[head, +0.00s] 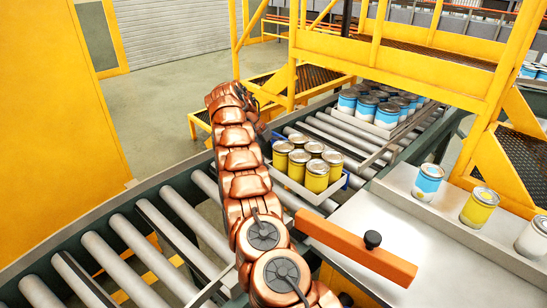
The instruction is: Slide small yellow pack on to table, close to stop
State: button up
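The small yellow pack (317,177) is a group of several yellow cans with silver lids in a shallow grey tray (295,187). It sits on the roller conveyor, beside the steel table (425,262). An orange bar with a black knob, seemingly the stop (355,245), lies across the table's near left part, apart from the pack. My copper arm rises from the bottom centre and passes left of the pack. Small blue parts show at the pack's left and right ends; I cannot tell whether they belong to my gripper. Its fingers are not clearly visible.
A larger pack of blue cans (376,102) stands farther back on the rollers (345,137). Single blue (427,181), yellow (479,207) and white (534,238) cans stand on the table's back ledge. Yellow steps and railings stand behind. The table between bar and ledge is clear.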

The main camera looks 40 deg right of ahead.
jog(key=c, duration=1.5)
jog(key=shift+s+f, duration=0.1)
